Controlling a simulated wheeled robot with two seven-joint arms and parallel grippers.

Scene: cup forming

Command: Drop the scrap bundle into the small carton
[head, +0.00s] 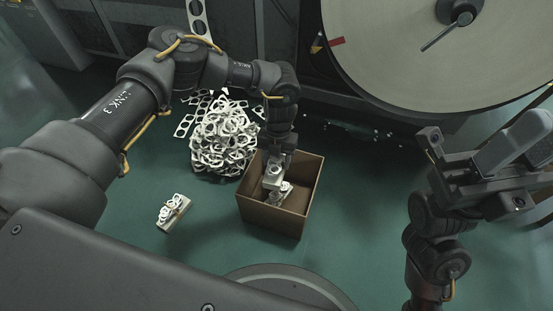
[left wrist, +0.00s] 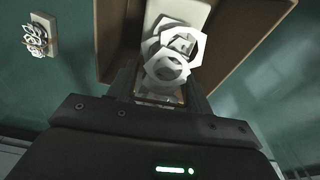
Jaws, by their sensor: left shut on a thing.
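The small carton (head: 270,222) is an open brown box on the green floor, and its wall also shows in the left wrist view (left wrist: 118,40). My left gripper (head: 276,160) points down into the carton's mouth. It is shut on a scrap bundle (head: 271,181), a pale block with white rings. In the left wrist view the bundle (left wrist: 166,68) lies between the fingers, inside the carton's outline. Whether it touches the carton's bottom is unclear.
Another scrap bundle (head: 173,212) lies on the floor left of the carton. A large heap of white ring scrap (head: 222,138) stands close behind the carton on the left. A big round disc (head: 420,50) fills the back right. The floor right of the carton is clear.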

